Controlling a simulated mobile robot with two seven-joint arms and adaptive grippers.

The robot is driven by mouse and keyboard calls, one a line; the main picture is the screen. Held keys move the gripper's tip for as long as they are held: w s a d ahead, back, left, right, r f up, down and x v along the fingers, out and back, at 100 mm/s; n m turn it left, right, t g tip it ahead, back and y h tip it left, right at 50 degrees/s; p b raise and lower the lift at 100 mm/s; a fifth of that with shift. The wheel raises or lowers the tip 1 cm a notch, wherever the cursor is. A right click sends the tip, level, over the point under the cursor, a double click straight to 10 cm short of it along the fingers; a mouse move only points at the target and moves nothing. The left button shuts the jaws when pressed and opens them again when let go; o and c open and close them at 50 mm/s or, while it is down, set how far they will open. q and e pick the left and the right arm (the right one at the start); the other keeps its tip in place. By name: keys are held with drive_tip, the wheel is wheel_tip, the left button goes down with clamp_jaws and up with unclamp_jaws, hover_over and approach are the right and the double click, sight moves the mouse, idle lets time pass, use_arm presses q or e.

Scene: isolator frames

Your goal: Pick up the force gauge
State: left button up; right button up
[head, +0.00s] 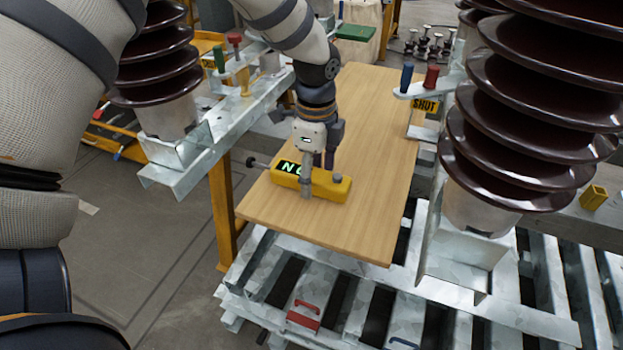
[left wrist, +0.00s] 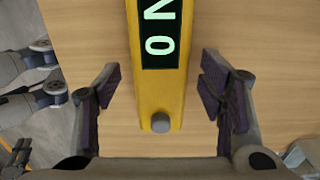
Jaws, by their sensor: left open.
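The force gauge (head: 333,187) is a yellow bar with a dark display showing light green characters and a grey knob at one end. It lies on the wooden board (head: 378,160), with a thin rod sticking out at its left end in the head view. My left gripper (head: 308,190) is above it, its fingers reaching down around the body. In the left wrist view the gauge (left wrist: 158,95) runs between the two open fingers of my left gripper (left wrist: 160,97), with a gap on each side. Its far end is cut off there. My right gripper is not in view.
Large brown ribbed insulators (head: 530,120) stand right and left of the board on galvanised steel frames (head: 205,145). Blue and red handles (head: 431,78) stand at the right frame. A steel slatted rack (head: 330,282) is below the board. The board's front right part is clear.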

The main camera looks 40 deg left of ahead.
use_arm(q)
clamp_jaws()
idle(0.3)
